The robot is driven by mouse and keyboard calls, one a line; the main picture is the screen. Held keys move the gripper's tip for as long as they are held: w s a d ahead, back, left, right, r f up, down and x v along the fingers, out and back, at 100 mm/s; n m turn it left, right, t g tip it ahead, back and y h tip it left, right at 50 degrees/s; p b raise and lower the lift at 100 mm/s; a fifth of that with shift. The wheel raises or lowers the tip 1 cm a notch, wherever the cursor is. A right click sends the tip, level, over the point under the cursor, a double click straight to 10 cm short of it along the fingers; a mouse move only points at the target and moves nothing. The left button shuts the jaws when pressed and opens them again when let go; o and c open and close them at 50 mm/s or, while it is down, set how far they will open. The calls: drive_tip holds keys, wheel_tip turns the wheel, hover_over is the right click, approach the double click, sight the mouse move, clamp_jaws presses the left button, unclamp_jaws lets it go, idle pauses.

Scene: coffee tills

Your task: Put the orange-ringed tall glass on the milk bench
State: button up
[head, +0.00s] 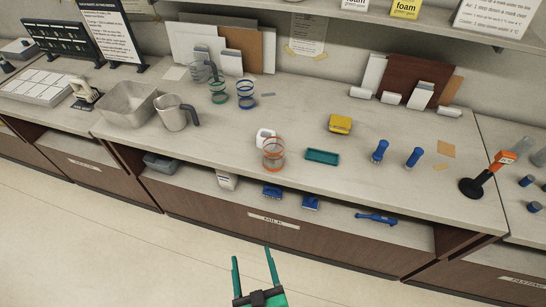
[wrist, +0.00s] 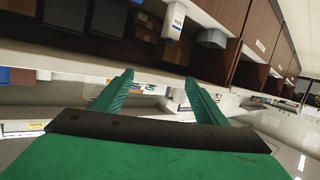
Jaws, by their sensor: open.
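The orange-ringed tall glass (head: 273,154) stands upright near the front edge of the middle bench, which bears a "MILK" label, in the head view. A white object (head: 264,137) is just behind it. The milk bench's top (head: 330,190) is pale and speckled. My gripper (head: 255,257) is open and empty, in front of the bench and below its top, apart from the glass. In the wrist view my gripper's green fingers (wrist: 157,92) are spread with nothing between them. I cannot make out the glass in the wrist view.
Blue-ringed (head: 245,95) and green-ringed (head: 218,91) glasses stand farther back. A metal jug (head: 173,113) is left; a teal tray (head: 322,156) and blue-handled tools (head: 380,150) are right. A yellow item (head: 340,124) lies behind. An open shelf (head: 335,213) holds blue items. The floor in front is clear.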

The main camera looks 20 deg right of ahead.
drive_tip(key=w+d+r+m+h, duration=0.1)
drive_tip(key=w+d+r+h, duration=0.15)
drive_tip(key=w, duration=0.35)
drive_tip(key=w+d+r+m+h, duration=0.1)
drive_tip(key=w+d, duration=0.2)
drive_tip(key=w, duration=0.4)
drive_tip(key=m+g+h, duration=0.2)
drive_tip(key=m+h, duration=0.3)
approach(276, 143)
drive_tip(key=shift+f+y, duration=0.25)
drive_tip(key=shift+f, duration=0.05)
drive_tip(key=shift+w+d, duration=0.2)
drive_tip(key=x, duration=1)
drive_tip(key=shift+w+d+r, duration=0.15)
drive_tip(key=shift+d+r, duration=0.05)
drive_tip(key=c, duration=1.2)
drive_tip(key=shift+c, duration=0.6)
drive_tip(key=shift+r, duration=0.1)
